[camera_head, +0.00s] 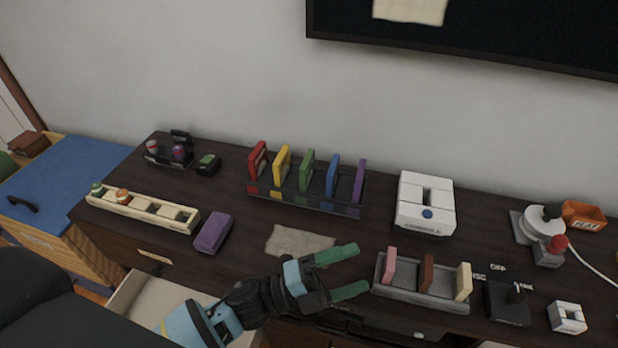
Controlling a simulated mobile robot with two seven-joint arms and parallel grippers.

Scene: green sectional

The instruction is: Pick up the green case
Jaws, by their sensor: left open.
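The green case (306,171) stands upright in the middle of a dark rack (268,198) on the dark wooden cabinet top. A yellow case (282,166) stands to its left and a blue case (332,175) to its right. My left gripper (342,273) has green fingertips that are spread apart with nothing between them. It is in front of the rack, nearer to me than the green case and apart from it. My right gripper is not in view.
Red (258,160) and purple (358,183) cases stand at the rack's ends. A grey holder (420,299) with three blocks is just right of my left gripper. A beige cloth (298,241) lies in front of the rack. A white box (425,200) stands to the right.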

